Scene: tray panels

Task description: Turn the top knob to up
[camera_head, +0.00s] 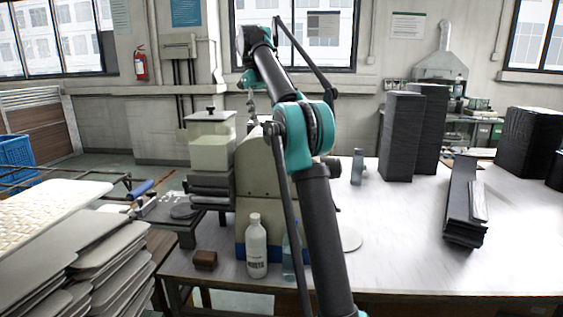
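A beige machine (256,190) stands on the white table, partly hidden behind my arm. A clear container (212,150) with pale liquid sits at its left, with a small black knob (210,109) on its lid. A dark rounded part (334,166) shows just right of my arm, on the machine's right side. I cannot tell which of these is the top knob or how it is turned. My gripper (250,88) hangs at the arm's far end, above and behind the machine. It is small and partly hidden, so its opening cannot be told. No contact with a knob shows.
A white bottle (257,248), a clear bluish bottle (292,258) and a brown block (205,260) stand at the table's front. Black stacks (401,138) and dark panels (464,205) stand at right. Grey trays (60,245) fill the left. The table's front right is clear.

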